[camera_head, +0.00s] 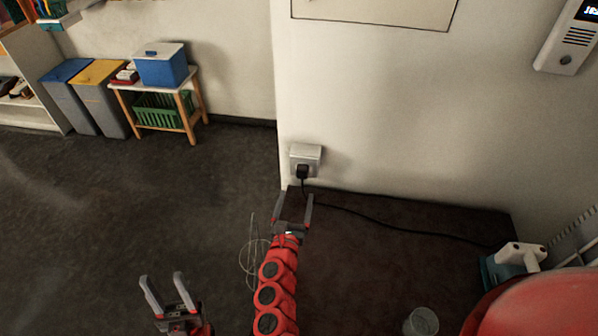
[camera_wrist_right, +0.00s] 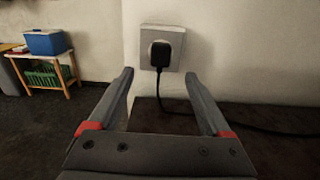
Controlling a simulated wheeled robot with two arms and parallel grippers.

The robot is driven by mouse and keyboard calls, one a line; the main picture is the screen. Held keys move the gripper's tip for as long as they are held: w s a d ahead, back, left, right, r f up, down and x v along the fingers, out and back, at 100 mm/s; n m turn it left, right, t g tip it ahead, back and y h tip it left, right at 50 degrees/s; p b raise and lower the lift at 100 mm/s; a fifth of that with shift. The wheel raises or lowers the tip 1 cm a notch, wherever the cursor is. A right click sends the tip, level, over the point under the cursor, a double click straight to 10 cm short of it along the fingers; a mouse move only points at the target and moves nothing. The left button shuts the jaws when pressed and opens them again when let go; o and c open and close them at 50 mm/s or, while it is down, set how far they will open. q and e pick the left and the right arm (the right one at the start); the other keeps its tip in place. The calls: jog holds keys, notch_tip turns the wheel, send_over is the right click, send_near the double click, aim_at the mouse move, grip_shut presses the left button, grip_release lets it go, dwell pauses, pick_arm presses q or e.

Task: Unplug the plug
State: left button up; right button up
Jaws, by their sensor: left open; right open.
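A black plug (camera_head: 302,171) sits in a white wall socket (camera_head: 307,154) low on the wall, just above a dark surface. The plug (camera_wrist_right: 160,54) and socket (camera_wrist_right: 148,38) also show in the right wrist view, straight ahead of the fingers. A black cord (camera_head: 390,226) runs from the plug down and to the right. My right gripper (camera_head: 295,196) is open and empty, just below and in front of the plug, not touching it. In its wrist view the fingers (camera_wrist_right: 160,82) stand apart below the plug. My left gripper (camera_head: 164,284) is open and empty at the lower left.
The dark surface (camera_head: 380,255) holds a clear glass (camera_head: 421,321) and a white and teal object (camera_head: 513,262) at the right. A small wooden table (camera_head: 180,100) with a blue box (camera_head: 161,64) stands at the back left. The floor at left is clear.

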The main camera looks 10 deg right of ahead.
aim_at(302, 176)
jog(key=p+x, duration=0.2)
jog(key=x, duration=0.3)
jog(key=shift+w+d+r, duration=0.1)
jog(key=shift+d+r, duration=0.05)
jog(key=shift+d, duration=0.05)
jog(key=w+b, duration=0.1)
jog(key=b, duration=0.2)
jog(key=shift+w+d+f, duration=0.4)
jog(key=shift+w+d+r+b, duration=0.1)
jog(key=shift+w+b, duration=0.1)
jog(key=shift+w, duration=0.1)
jog(key=shift+w+d+b, duration=0.1)
jog(key=shift+w+b, duration=0.05)
jog(key=shift+w, duration=0.2)
jog(key=shift+w+r, duration=0.15)
jog(key=shift+b, duration=0.6)
jog(key=shift+b, duration=0.55)
